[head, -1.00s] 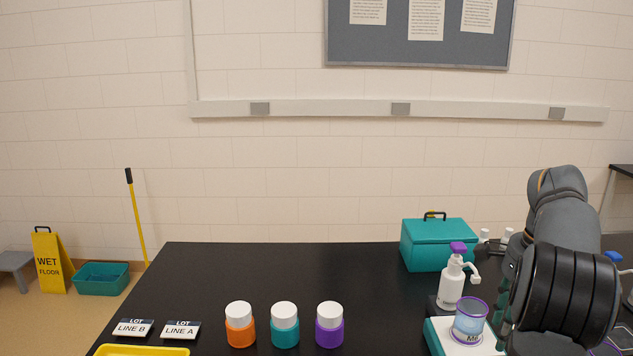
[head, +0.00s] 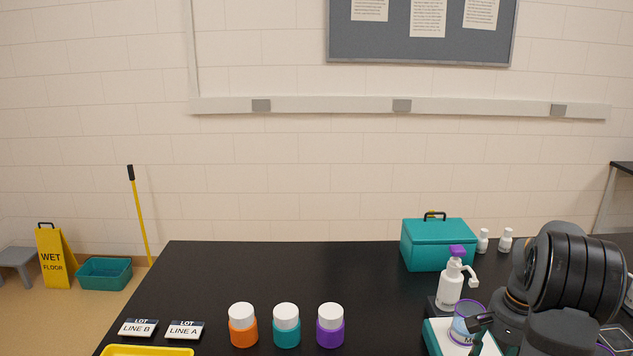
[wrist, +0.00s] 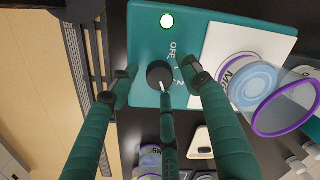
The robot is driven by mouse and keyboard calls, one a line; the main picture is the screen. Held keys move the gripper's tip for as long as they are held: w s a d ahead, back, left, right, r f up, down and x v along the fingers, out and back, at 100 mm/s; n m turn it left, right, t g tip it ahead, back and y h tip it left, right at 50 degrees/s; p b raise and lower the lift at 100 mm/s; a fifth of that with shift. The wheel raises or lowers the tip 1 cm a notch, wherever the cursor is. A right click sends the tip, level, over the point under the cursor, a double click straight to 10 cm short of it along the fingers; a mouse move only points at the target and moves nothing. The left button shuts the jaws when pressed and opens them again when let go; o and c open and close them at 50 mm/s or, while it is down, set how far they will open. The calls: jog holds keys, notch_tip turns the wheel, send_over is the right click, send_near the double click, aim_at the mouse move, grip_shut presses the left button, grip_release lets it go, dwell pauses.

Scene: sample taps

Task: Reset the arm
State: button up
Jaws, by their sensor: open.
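My gripper (wrist: 160,82) is open, its green fingers spread around the black knob (wrist: 158,72) of a teal device in the wrist view. I cannot tell whether any finger touches the knob. The teal device (wrist: 143,32) has a lit green light and the marks OFF, 1 and 2 beside the knob. A clear cup with a purple rim (wrist: 262,118) stands on its white top, right of the fingers. In the head view the cup (head: 468,322) and device (head: 433,340) are at the lower right, partly behind my dark gripper parts.
A white pump bottle (head: 450,290) stands just behind the device, with a teal box (head: 437,246) farther back. Orange (head: 243,332), teal (head: 287,332) and purple (head: 330,332) jars stand at the front. LINE B (head: 138,328) and LINE A (head: 184,330) cards are left. The middle table is clear.

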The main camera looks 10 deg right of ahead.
jog(key=n+p, duration=0.1)
jog(key=n, duration=0.1)
jog(key=n+p, duration=0.1)
jog(key=n, duration=0.1)
jog(key=shift+r+n, duration=0.2)
jog(key=shift+n, duration=0.2)
jog(key=n+p, duration=0.1)
jog(key=n, duration=0.2)
jog(key=shift+p, duration=0.3)
jog(key=n+p, duration=0.2)
jog(key=n, duration=0.2)
jog(key=shift+n+g, duration=0.3)
jog(key=n+p, duration=0.1)
jog(key=n, duration=0.2)
jog(key=shift+w+f+n+p, duration=0.1)
jog(key=shift+f+n+p, duration=0.1)
jog(key=shift+n+p, duration=0.2)
